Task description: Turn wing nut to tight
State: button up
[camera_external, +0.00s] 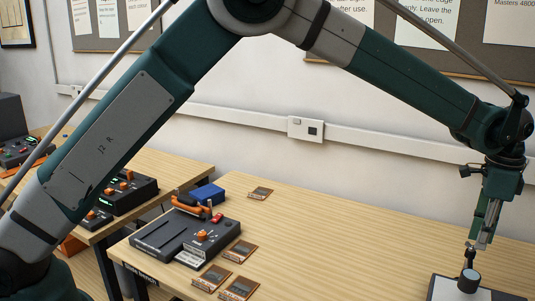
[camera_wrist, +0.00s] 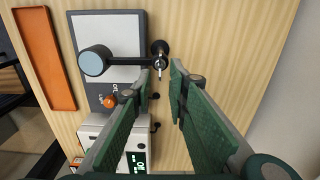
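The likely wing nut (camera_wrist: 160,67) is a small silver piece at the front of a round black mount (camera_wrist: 160,47) in the wrist view. It is beside the grey and dark device (camera_wrist: 112,23), whose dark bar ends in a round blue-grey cap (camera_wrist: 93,62). My gripper (camera_wrist: 165,72) has its two green fingers apart, with the silver piece near the gap between the tips. I cannot tell whether either finger touches it. In the external view my gripper (camera_external: 471,250) points down over the device (camera_external: 448,289) at the lower right; the nut cannot be made out there. No tight mark is legible.
An orange tray (camera_wrist: 45,58) lies left of the device, and a white unit with a green display (camera_wrist: 137,162) is below it. In the external view a dark grey machine (camera_external: 165,240) and several small cards (camera_external: 240,251) lie left. The middle of the table is clear.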

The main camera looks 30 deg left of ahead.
notch_tip(320, 180, up, 11)
jog(key=shift+f, duration=0.2)
dwell(0.3)
dwell(0.6)
